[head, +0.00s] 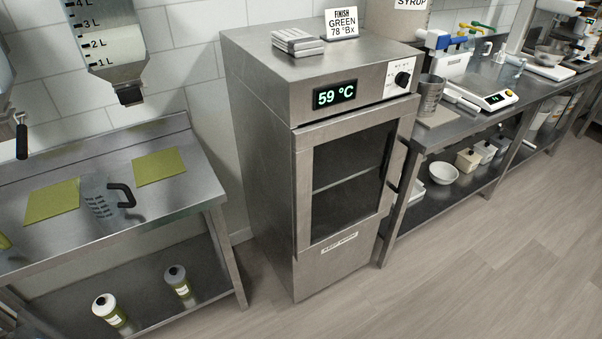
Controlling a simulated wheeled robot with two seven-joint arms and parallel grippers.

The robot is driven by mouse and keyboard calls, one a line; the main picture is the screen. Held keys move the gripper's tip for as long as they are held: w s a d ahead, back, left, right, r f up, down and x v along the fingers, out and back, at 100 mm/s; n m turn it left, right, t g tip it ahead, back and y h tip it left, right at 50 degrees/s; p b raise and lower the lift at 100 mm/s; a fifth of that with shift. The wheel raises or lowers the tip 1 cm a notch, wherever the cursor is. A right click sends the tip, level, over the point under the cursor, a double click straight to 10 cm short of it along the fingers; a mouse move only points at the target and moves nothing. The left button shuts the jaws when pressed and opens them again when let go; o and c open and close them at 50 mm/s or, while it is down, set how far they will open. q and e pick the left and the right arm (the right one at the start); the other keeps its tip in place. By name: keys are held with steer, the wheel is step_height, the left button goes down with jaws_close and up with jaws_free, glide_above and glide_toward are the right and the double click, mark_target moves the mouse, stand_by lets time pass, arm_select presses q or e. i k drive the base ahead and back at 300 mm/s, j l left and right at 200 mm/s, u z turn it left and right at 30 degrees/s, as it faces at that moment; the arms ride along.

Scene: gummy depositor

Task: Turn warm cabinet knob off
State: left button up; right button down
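The warm cabinet (268,150) is a tall steel box with a glass door, standing in the middle of the head view. Its door (350,185) is closed. A green display (335,94) on the top front reads 59 °C. The black knob (402,79) sits right of the display on a white panel with small marks; the marks are too small to read. Neither of my grippers shows in the head view, and nothing touches the knob.
A steel table (105,245) with green mats and a measuring jug (98,198) stands at left. A bench (455,130) with a steel beaker (429,95) and a scale (490,99) stands at right. The floor (470,265) in front is clear.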

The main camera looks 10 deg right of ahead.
mark_target(401, 79)
steer(key=l+u, duration=0.15)
steer(key=l, duration=3.7)
